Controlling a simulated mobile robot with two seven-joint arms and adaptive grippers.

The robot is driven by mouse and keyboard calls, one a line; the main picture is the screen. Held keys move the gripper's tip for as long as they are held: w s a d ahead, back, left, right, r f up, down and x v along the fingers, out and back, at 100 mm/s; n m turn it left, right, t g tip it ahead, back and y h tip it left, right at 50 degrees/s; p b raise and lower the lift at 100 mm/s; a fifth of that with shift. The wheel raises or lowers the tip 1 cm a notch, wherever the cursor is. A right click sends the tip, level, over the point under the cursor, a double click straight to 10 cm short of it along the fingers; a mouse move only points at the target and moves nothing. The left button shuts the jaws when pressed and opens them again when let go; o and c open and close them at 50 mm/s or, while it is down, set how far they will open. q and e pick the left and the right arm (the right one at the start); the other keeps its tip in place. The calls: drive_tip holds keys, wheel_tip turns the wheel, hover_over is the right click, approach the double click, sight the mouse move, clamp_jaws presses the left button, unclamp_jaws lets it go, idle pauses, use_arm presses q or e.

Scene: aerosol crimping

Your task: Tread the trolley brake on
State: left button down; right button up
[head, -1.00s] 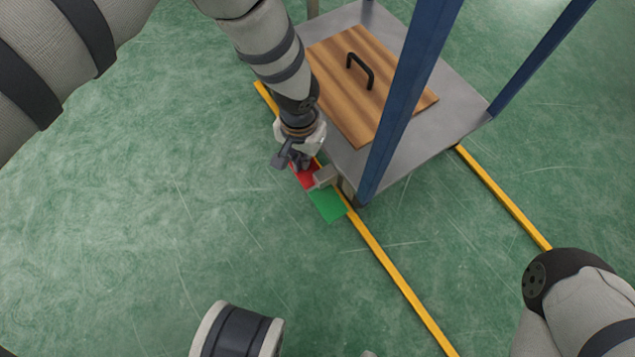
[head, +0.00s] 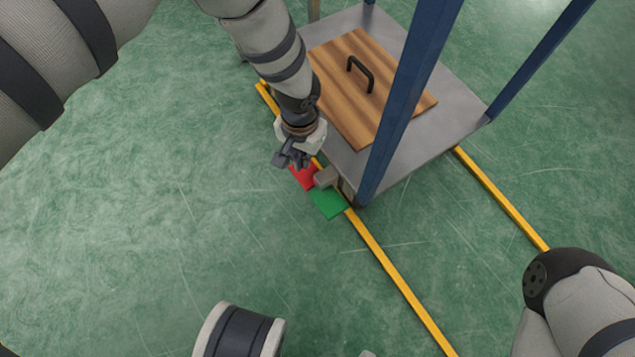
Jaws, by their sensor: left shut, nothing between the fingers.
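The trolley (head: 448,110) has a grey lower deck and blue posts and stands at the upper right of the head view. Its brake pedal sits at the near left corner, with a red plate (head: 304,176), a green plate (head: 328,203) and a grey block (head: 326,177) between them and the deck. My left gripper (head: 290,160) is shut and empty, pointing down just above the red plate. It partly hides the red plate, and I cannot tell whether it touches. My right gripper is out of view; only part of that arm shows at lower right.
A wooden board (head: 345,95) with a black handle (head: 361,73) lies on the trolley deck. Yellow lines (head: 395,272) run along the green floor on both sides of the trolley. The floor to the left is clear.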

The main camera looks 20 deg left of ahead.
use_arm(q)
wheel_tip(320, 180, up, 3)
drive_tip(key=shift+r+p, duration=0.2)
drive_tip(key=shift+p, duration=0.75)
wheel_tip(320, 180, up, 2)
drive_tip(key=shift+r+p, duration=0.1)
drive_tip(key=shift+p, duration=0.6)
